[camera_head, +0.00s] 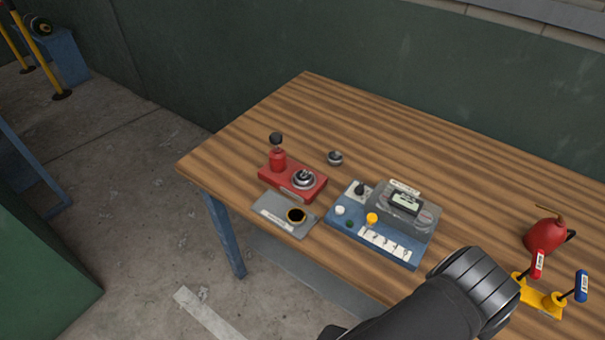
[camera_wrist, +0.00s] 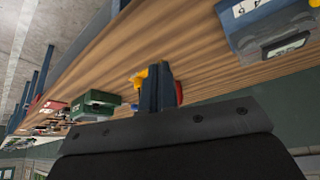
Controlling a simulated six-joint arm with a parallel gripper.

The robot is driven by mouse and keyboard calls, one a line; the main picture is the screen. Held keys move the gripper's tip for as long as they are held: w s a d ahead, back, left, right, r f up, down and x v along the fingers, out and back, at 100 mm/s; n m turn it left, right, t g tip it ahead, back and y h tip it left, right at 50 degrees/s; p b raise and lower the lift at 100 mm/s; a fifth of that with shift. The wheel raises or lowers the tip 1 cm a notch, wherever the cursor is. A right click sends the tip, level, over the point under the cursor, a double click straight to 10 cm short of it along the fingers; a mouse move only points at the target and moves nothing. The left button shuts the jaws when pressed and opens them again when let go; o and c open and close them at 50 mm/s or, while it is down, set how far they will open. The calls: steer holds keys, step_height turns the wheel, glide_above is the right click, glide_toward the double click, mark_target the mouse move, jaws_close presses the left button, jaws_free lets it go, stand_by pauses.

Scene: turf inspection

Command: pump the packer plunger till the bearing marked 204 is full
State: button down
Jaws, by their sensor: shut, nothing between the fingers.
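The red packer (camera_head: 290,185) stands at the left part of the wooden table, with its red plunger column (camera_head: 277,159) upright under a black knob (camera_head: 276,138). A metal bearing (camera_head: 303,178) sits on the packer's base. Another bearing (camera_head: 335,157) lies loose behind it, and a dark ring with a gold rim (camera_head: 297,214) is on a grey plate in front. I cannot read 204 on any of them. My gripper (camera_wrist: 158,75) shows its fingers together and empty in the wrist view, well away from the packer. In the head view my arm's end hides its fingers.
A blue tester (camera_head: 376,252) with a display and knobs stands right of the grey plate (camera_head: 276,221). A red oil can (camera_head: 545,236) and a yellow stand (camera_head: 541,299) with red and blue handles are at the right. The table's back middle is clear.

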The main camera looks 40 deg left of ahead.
steer(key=w+d+r+n+t+h, duration=0.1)
steer(key=w+d+r+n+h, duration=0.25)
steer(key=w+d+n, duration=0.35)
steer(key=w+d+r+n+t+h, duration=0.1)
steer(key=w+d+r+n+h, duration=0.1)
steer(key=w+d+r+n, duration=0.35)
steer(key=w+a+r+m+g+y, duration=0.15)
steer(key=w+a+m+y, duration=0.25)
steer(key=w+a, duration=1.25)
steer(key=w+a+r+m+g+y, duration=0.1)
steer(key=a, duration=1.1)
steer(key=w+a+r+m+g+y, duration=0.1)
steer(key=a+r+m+y, duration=0.1)
steer(key=a, duration=1.1)
steer(key=s+a+g, duration=0.1)
steer(key=s+a, duration=0.6)
steer(key=a, duration=0.4)
steer(key=s+a+r+g, duration=0.1)
steer(key=s+a, duration=0.5)
steer(key=a, duration=0.6)
steer(key=shift+s+a+r+m+g+y, duration=0.25)
steer(key=shift+s+m+g+y, duration=0.15)
steer(key=shift+g, duration=0.25)
